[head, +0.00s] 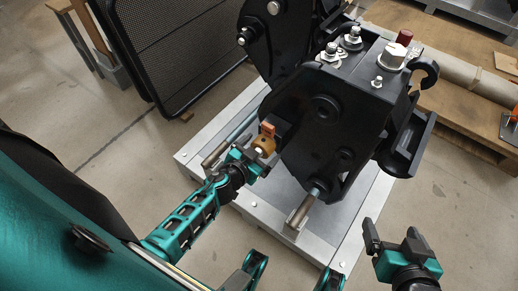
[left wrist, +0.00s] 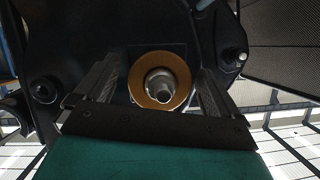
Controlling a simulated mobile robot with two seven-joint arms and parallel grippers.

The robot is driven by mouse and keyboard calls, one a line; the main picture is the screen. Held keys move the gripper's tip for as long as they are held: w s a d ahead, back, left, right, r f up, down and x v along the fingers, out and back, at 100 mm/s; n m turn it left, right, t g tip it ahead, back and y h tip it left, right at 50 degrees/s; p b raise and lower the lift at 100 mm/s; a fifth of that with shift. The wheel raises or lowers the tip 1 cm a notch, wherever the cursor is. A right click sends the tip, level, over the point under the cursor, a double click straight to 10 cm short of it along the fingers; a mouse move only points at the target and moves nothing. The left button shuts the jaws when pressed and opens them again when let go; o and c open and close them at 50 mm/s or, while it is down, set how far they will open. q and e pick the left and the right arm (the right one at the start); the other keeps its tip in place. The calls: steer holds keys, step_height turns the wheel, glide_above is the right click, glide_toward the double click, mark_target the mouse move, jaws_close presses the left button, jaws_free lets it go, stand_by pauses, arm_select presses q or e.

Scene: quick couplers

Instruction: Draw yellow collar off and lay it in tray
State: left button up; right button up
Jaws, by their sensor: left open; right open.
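The yellow collar (head: 263,145) looks amber-brown and sits against the side of the black coupler (head: 322,125). In the left wrist view the collar (left wrist: 138,89) is a ring around a grey metal pin (left wrist: 160,85) that sticks out of its middle. My left gripper (head: 255,157) is open at the collar, with one finger on each side of it. In the left wrist view a gap shows between each finger and the ring. My right gripper (head: 392,238) is open and empty at the lower right, apart from the coupler. I cannot make out a tray.
The coupler stands on a grey metal platform (head: 364,222). A small orange piece (head: 267,129) shows just above the collar. Two metal rods stick out of the coupler on either side of it. A black mesh panel (head: 180,50) stands behind, and a wooden pallet (head: 465,100) lies at the right.

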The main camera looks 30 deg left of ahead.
arm_select(q)
steer(key=shift+c, duration=0.3)
steer(key=c, duration=1.2)
steer(key=o, duration=0.6)
steer(key=shift+c, duration=0.2)
steer(key=c, duration=0.5)
steer(key=shift+c, duration=0.2)
steer(key=shift+s, duration=0.15)
